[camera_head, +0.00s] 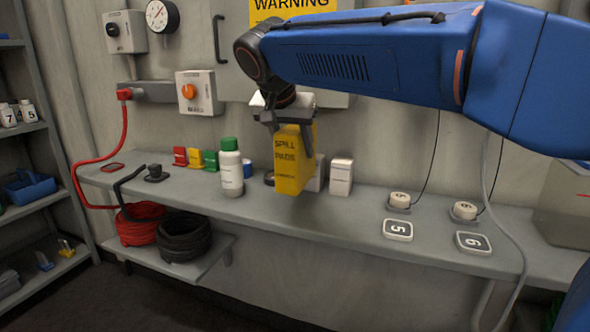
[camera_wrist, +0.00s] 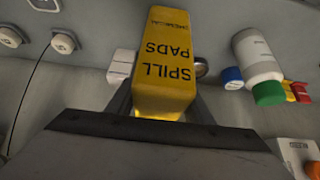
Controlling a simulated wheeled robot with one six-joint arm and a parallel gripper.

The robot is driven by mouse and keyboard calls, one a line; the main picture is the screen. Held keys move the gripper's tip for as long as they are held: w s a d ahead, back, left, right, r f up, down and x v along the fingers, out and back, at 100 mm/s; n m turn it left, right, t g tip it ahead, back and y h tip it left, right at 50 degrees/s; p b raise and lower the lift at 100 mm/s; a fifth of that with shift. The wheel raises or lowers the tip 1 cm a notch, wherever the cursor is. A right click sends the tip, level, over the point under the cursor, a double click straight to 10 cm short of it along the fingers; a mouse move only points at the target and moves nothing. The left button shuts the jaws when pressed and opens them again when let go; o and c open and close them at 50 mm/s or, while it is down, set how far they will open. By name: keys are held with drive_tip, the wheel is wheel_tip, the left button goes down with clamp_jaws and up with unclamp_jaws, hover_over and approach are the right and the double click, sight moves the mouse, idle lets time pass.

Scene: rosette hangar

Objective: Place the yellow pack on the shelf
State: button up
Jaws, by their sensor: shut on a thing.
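The yellow pack (camera_head: 293,160), a box lettered "SPILL PADS", is held upright in my gripper (camera_head: 285,118). In the wrist view the yellow pack (camera_wrist: 166,65) stands out between the fingers, its lettering upside down. My gripper is shut on its upper part. Another shelf unit (camera_head: 36,128) with several levels stands at the far left. The pack hides part of a white box and a dark round thing behind it.
A white bottle with green cap (camera_head: 230,170), red, yellow and green blocks (camera_head: 195,157) and a white box (camera_head: 341,176) stand near the pack. Numbered plates (camera_head: 398,229) and round knobs lie to the right. Red and black cable coils (camera_head: 183,236) sit below.

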sight(285, 138)
drive_tip(key=shift+s+f, duration=0.1)
drive_tip(key=shift+f, duration=2.7)
drive_tip(key=shift+w+f, duration=0.2)
drive_tip(key=shift+f, duration=0.05)
drive_tip(key=shift+f, duration=0.1)
drive_tip(key=o, duration=1.2)
drive_tip(key=v, duration=1.2)
